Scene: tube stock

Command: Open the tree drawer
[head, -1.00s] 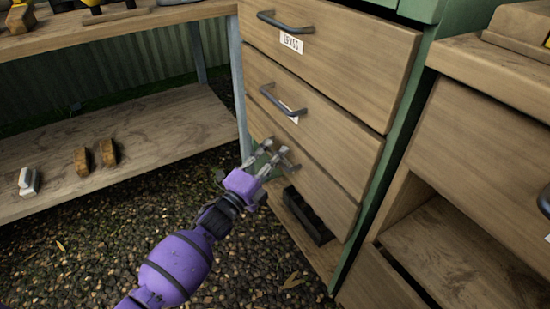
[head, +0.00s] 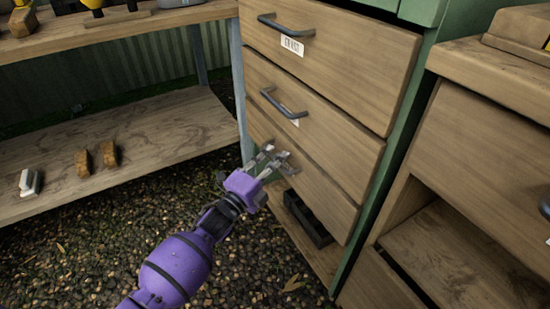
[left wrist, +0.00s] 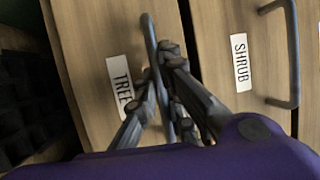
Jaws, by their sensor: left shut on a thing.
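The tree drawer (head: 325,190) is the lowest of the three wooden drawers in the green-framed cabinet, and its front looks flush with the ones above. Its white TREE label (left wrist: 120,86) and grey bar handle (left wrist: 149,38) show in the left wrist view. My purple left gripper (head: 275,159) is at this drawer's front. In the left wrist view its fingers (left wrist: 165,90) are shut on the handle, one on each side of the bar. The gripper hides most of the handle in the head view. My right gripper is not in view.
Above is the SHRUB drawer, with its label (left wrist: 240,62) and handle (head: 282,106). A black tray (head: 308,220) sits on the low shelf below the tree drawer. A wooden bench shelf (head: 140,150) is at left, another cabinet (head: 475,165) at right. Gravel ground lies in front.

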